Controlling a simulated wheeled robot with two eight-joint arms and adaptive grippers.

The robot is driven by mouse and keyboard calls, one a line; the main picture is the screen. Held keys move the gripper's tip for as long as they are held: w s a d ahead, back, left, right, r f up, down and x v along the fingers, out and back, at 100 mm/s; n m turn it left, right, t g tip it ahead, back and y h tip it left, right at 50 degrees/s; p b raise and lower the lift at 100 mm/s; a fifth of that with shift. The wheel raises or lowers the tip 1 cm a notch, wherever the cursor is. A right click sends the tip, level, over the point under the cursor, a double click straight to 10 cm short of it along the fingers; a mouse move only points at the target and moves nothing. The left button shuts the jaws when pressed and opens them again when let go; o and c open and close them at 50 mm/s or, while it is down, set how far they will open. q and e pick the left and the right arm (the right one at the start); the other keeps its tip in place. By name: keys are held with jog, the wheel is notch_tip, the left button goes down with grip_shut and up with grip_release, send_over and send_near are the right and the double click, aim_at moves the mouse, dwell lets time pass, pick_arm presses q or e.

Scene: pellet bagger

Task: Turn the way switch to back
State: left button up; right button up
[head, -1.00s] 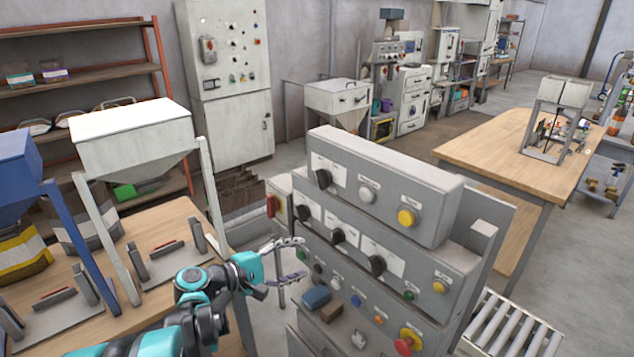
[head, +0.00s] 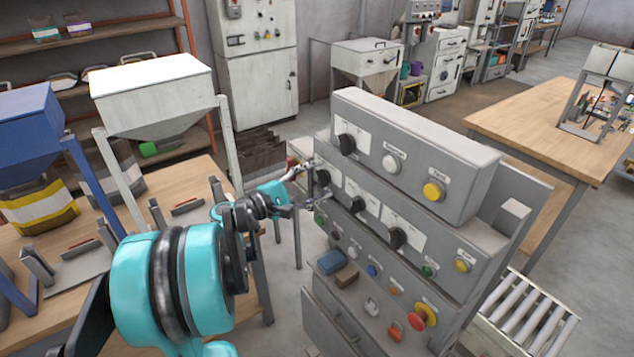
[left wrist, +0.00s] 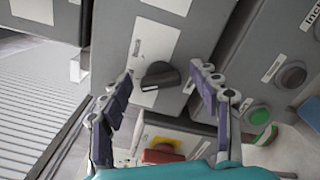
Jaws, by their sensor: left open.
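The grey control panel (head: 455,220) carries several black rotary knobs. My left gripper (head: 312,185) is at the left end of its middle row, in front of the leftmost black knob (head: 323,178). In the left wrist view, a black knob (left wrist: 160,76) beside a white label plate lies between and just beyond the two open fingers (left wrist: 162,88). The fingers look apart from it. I cannot read which knob is the way switch. My right gripper is not in view.
Below the knobs are a green button (left wrist: 260,115), a blue block (head: 331,262) and a red stop button (head: 418,320). A red handle (left wrist: 162,156) is close under the left fingers. A roller conveyor (head: 525,310) stands at the right.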

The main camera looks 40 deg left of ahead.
pick_arm(q)
jog(key=c, duration=1.2)
jog(key=shift+o, duration=0.2)
jog(key=shift+m, duration=0.4)
jog(key=m, duration=0.5)
jog(key=shift+f, duration=0.15)
jog(key=m, duration=0.6)
jog(key=shift+f, duration=0.15)
jog(key=o, duration=1.2)
jog(key=shift+c, duration=0.2)
